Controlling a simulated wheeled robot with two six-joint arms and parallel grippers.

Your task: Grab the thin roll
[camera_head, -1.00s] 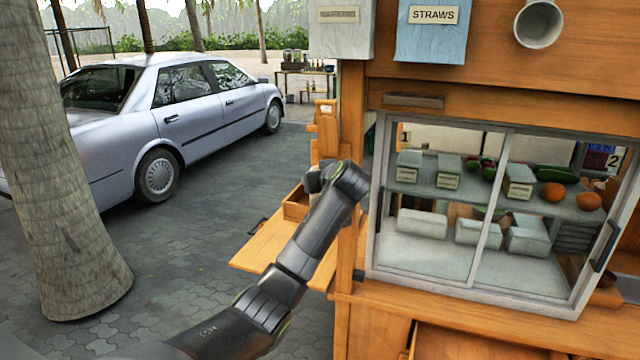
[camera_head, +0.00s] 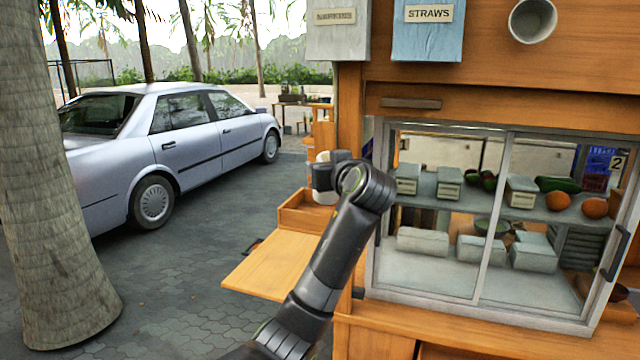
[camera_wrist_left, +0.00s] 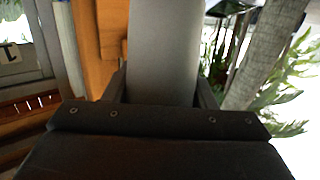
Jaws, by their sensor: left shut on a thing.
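A pale, smooth roll (camera_wrist_left: 163,45) stands between the two dark fingers of my left gripper (camera_wrist_left: 162,88) in the left wrist view. The fingers touch it on both sides. In the head view the left gripper (camera_head: 324,177) is beside the stall's left post, and white parts of the roll (camera_head: 323,196) show above and below it. The roll looks roughly upright, above or in a small wooden box; I cannot tell whether it touches the box. My right gripper is not in view.
The small wooden box (camera_head: 293,214) sits on a wooden side shelf (camera_head: 262,268) left of the stall. A sliding glass window (camera_head: 440,265) is right of my arm. A straws box (camera_head: 428,40) hangs above. A silver car (camera_head: 180,150) and tree trunk (camera_head: 70,200) stand left on open paving.

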